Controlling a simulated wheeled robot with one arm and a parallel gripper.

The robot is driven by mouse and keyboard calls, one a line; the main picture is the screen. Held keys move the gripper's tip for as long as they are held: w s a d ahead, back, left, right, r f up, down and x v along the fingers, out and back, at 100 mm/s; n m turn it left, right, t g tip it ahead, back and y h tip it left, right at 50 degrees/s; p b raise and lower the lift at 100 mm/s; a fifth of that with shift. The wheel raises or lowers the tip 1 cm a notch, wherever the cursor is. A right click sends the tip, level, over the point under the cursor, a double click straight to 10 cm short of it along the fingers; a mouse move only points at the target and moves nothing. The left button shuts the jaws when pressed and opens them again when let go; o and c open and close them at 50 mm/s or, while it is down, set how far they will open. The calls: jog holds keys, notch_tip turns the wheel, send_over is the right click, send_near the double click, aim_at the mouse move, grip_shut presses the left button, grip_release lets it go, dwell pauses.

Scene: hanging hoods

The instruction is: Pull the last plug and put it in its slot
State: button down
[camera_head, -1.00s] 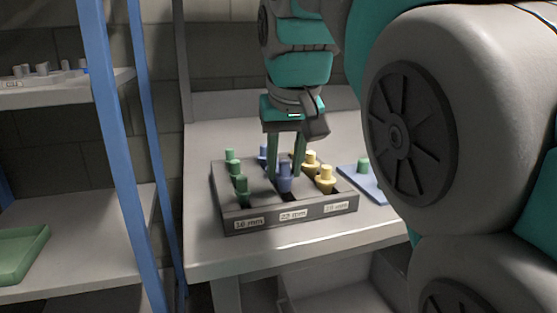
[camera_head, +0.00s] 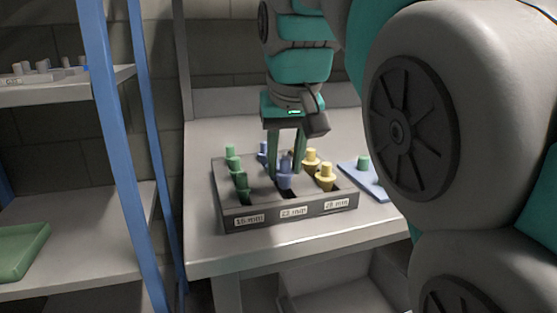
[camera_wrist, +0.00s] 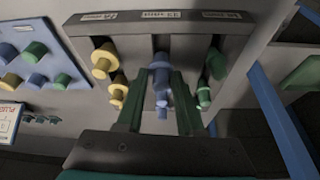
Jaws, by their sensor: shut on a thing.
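My gripper (camera_head: 286,166) points down over the dark tray (camera_head: 292,219) and is shut on a blue plug (camera_head: 284,181) in the tray's middle column, behind the "22 mm" label. In the wrist view the held blue plug (camera_wrist: 160,70) is between the fingers, and another blue plug (camera_wrist: 162,108) shows in the same column. I cannot tell how deep the held plug sits. Green plugs (camera_head: 241,186) stand in the left column and yellow plugs (camera_head: 326,177) in the right. Dark openings show at the front of the middle and right columns.
A blue board (camera_wrist: 55,60) with several green, blue and yellow plugs lies beside the tray; my arm hides part of it in the head view. Blue posts (camera_head: 110,120) and a shelf with a green tray (camera_head: 20,250) stand left. Bare tabletop (camera_head: 230,250) lies before the tray.

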jog(key=shift+f+b, duration=0.5)
jog(key=shift+f, duration=0.4)
dwell(0.7)
jog(key=shift+c, duration=2.3)
grip_release()
